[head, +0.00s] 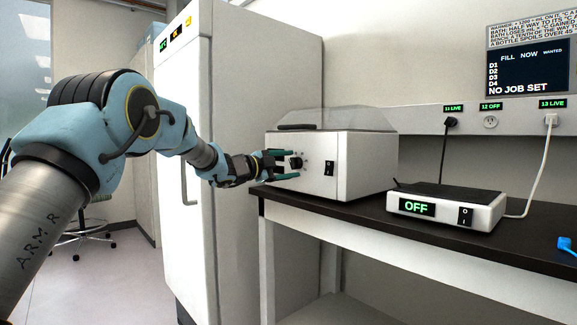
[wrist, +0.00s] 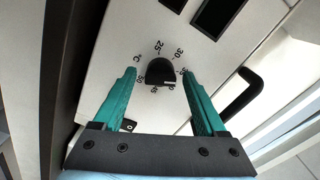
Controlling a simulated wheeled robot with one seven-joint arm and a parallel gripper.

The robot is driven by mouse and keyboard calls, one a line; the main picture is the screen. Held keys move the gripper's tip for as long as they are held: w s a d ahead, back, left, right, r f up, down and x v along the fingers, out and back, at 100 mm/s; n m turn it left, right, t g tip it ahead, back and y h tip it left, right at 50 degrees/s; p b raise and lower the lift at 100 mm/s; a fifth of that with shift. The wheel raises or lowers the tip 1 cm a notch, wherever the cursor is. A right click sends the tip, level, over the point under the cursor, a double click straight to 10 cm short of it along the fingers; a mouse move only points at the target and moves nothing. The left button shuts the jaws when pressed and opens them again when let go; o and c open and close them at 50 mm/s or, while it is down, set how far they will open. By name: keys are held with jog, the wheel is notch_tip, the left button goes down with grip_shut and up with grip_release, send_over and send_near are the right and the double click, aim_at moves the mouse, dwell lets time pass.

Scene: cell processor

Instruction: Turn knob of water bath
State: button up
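The water bath (head: 330,160) is a white box with a clear lid on the black bench. Its black knob (head: 296,163) is on the front face. In the wrist view the knob (wrist: 160,71) is a black dial ringed by printed numbers, with a light mark near its lower right edge. My gripper (head: 276,164) is in front of that face. In the wrist view my gripper's green fingers (wrist: 160,75) are spread, one on each side of the knob, with a gap on both sides. The gripper is open and holds nothing.
A black rocker switch (head: 329,168) is on the bath's front, right of the knob. A white device reading OFF (head: 447,206) stands on the bench to the right. A tall white cabinet (head: 240,150) stands behind my arm. A wall screen (head: 527,68) reads NO JOB SET.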

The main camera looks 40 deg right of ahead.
jog(key=a+b, duration=0.1)
jog(key=a, duration=0.9)
jog(key=shift+w+a, duration=0.3)
jog(key=shift+a, duration=0.1)
